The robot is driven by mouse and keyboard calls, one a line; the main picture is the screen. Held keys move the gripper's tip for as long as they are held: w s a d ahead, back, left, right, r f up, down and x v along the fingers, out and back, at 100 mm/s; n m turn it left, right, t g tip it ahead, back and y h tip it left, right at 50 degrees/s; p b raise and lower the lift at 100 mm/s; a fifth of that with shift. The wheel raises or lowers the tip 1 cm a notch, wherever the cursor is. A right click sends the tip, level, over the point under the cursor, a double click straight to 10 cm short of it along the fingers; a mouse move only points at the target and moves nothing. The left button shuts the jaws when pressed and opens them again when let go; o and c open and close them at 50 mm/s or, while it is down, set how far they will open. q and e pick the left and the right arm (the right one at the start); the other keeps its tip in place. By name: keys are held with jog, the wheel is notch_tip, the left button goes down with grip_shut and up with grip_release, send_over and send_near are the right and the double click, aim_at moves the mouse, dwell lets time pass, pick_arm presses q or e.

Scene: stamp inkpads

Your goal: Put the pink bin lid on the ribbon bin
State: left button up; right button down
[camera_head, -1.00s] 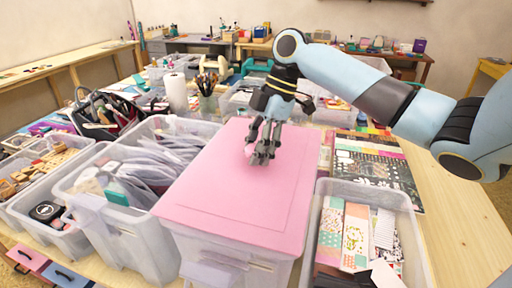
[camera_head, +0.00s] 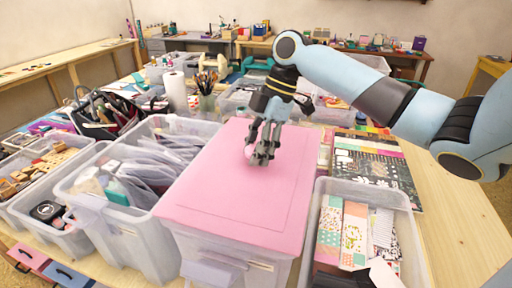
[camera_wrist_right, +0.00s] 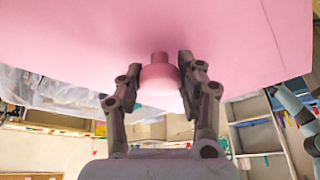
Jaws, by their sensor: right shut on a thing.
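The pink bin lid (camera_head: 235,196) lies flat over a translucent bin (camera_head: 225,258) in the middle of the table in the head view. Its edges line up closely with the bin's walls, and it hides what is inside. I cannot tell whether its rim is fully seated. My right gripper (camera_head: 262,152) is above the lid, shut on its round pink knob. The right wrist view shows the knob (camera_wrist_right: 159,78) between the two fingers (camera_wrist_right: 160,85), with the lid's pink surface (camera_wrist_right: 75,30) beyond. My left gripper is not in view.
An open bin of plastic sleeves (camera_head: 135,225) stands close on the left. An open bin of patterned papers (camera_head: 410,235) stands close on the right. Dark patterned sheets (camera_head: 375,165) lie behind it. The wooden table's right side (camera_head: 455,230) is clear.

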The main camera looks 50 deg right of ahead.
jog(key=shift+f, duration=0.5)
dwell(0.5)
jog(key=c, duration=0.7)
grip_release()
jog(key=shift+c, duration=0.2)
notch_tip(320, 180, up, 5)
jog(key=p, duration=0.5)
jog(key=shift+r, duration=0.2)
jog(key=shift+r+p, duration=0.4)
jog(key=shift+r, duration=0.95)
